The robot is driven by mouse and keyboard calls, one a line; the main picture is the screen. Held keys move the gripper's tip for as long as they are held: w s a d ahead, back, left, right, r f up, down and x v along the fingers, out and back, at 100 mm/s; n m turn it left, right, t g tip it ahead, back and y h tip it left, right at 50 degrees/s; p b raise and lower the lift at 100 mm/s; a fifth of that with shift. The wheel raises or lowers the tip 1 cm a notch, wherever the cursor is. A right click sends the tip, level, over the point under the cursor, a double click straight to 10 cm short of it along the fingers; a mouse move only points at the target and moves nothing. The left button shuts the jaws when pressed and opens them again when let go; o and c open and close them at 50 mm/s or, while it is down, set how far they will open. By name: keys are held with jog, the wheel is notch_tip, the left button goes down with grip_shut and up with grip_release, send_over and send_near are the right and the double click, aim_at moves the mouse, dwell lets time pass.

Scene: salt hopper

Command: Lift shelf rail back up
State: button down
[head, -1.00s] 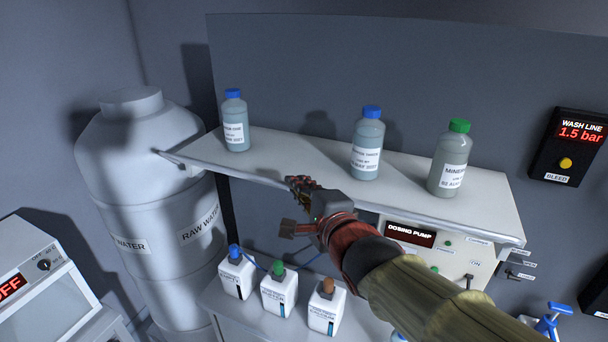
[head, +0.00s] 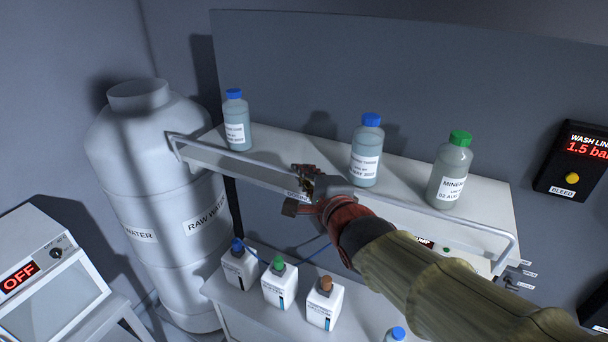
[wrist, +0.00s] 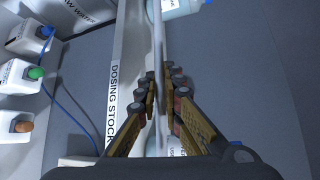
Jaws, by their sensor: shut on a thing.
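The shelf rail (head: 245,158) is a pale bar along the shelf's front edge, bent back at both ends. It now stands above the front edge of the shelf (head: 290,148). My gripper (head: 306,180) is shut on the rail near its middle. In the wrist view the rail (wrist: 157,40) runs between the fingers of my gripper (wrist: 160,95), which close on it from both sides. The part behind the fingers is partly hidden.
On the shelf stand a blue-capped bottle (head: 237,122), another blue-capped bottle (head: 366,152) near my gripper, and a green-capped bottle (head: 450,172). White canisters (head: 279,285) stand below. A raw water tank (head: 150,190) is at the left. A wash line panel (head: 572,160) hangs right.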

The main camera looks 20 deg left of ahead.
jog(key=shift+w+r, duration=0.1)
jog(key=shift+w, duration=0.25)
dwell(0.4)
jog(key=c, duration=1.9)
grip_release()
jog(key=shift+w, duration=0.1)
jog(key=v, duration=1.2)
